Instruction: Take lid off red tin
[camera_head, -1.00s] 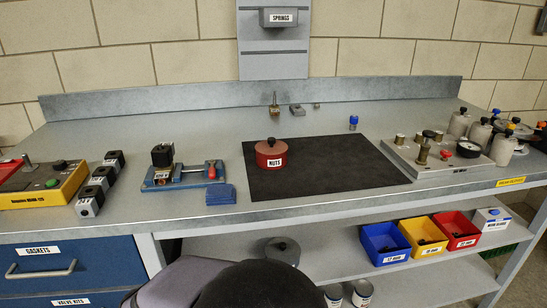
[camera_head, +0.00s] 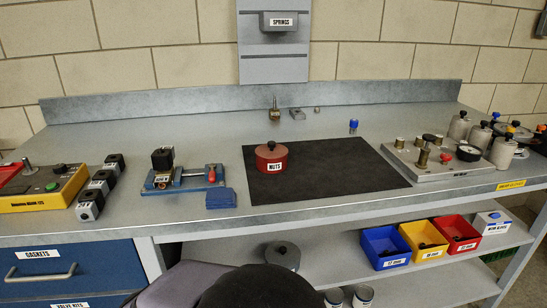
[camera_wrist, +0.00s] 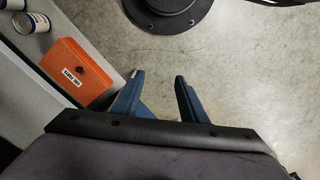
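The red tin (camera_head: 272,164) stands upright on the black mat (camera_head: 340,163), near its left edge, with a white "NUTS" label on its front. In the head view my arm is at the bottom middle, in front of the bench, and the fingers are hidden.
A blue clamp fixture (camera_head: 182,178) and a blue block (camera_head: 220,198) lie left of the mat. A grey valve plate (camera_head: 440,158) stands to its right. Coloured bins (camera_head: 423,238) are on the lower shelf. An orange box (camera_wrist: 75,70) shows in the wrist view.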

